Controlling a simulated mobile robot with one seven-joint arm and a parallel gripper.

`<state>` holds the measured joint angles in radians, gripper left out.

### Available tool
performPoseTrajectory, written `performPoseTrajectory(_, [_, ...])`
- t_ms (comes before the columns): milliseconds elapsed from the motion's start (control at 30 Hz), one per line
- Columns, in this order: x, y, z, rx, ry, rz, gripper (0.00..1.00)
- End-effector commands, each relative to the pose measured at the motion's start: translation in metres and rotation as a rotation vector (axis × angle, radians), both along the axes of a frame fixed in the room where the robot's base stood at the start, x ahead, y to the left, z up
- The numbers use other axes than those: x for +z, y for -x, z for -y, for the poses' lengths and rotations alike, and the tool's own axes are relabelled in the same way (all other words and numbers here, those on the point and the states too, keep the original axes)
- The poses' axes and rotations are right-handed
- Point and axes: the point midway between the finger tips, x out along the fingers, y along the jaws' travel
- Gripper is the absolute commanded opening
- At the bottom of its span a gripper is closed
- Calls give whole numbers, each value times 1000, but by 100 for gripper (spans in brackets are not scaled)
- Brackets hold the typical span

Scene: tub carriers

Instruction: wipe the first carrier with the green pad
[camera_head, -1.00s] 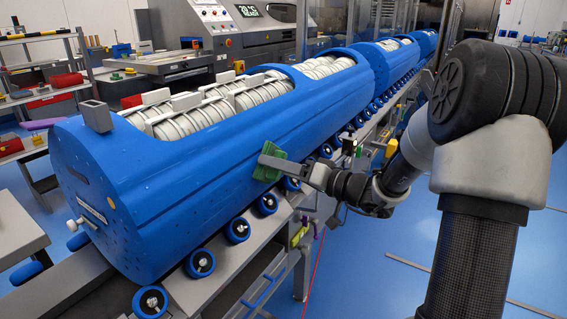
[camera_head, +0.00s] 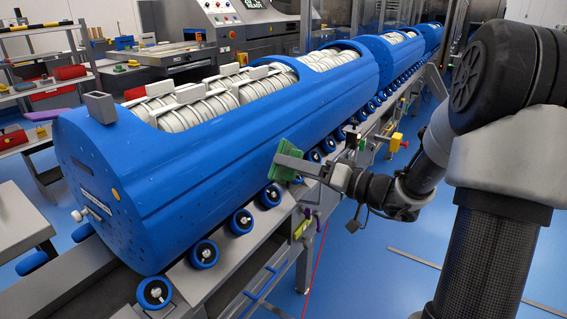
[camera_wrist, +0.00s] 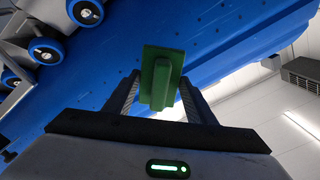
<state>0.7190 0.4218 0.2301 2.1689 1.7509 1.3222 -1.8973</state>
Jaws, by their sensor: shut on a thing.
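The first carrier is the large blue tub (camera_head: 185,190) nearest me, lying on its side-sloping body with white ribbed rolls in its open top. My gripper (camera_head: 291,163) is shut on the green pad (camera_head: 286,152), at the lower right part of the carrier's side. In the wrist view, the green pad (camera_wrist: 162,72) stands between the two fingers of my gripper (camera_wrist: 160,95), with the carrier's blue wall (camera_wrist: 125,35) beyond it. The pad is close against the wall; I cannot tell whether it touches. The wall behind the pad is hidden.
Blue-rimmed rollers (camera_head: 241,221) line the rail under the carrier. A second blue carrier (camera_head: 385,60) stands behind it, with another further back. A yellow fitting (camera_head: 396,141) sits on the rail near my arm. The blue floor (camera_head: 365,275) at right is mostly clear.

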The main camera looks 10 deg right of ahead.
Motion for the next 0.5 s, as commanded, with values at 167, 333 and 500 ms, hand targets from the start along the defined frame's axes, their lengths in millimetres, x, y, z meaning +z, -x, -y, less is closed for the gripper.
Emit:
performPoseTrajectory(167, [0, 9, 10, -1, -1, -1, 32])
performPoseTrajectory(333, [0, 10, 11, -1, -1, -1, 32])
performPoseTrajectory(500, [0, 10, 12, -3, -1, -1, 32])
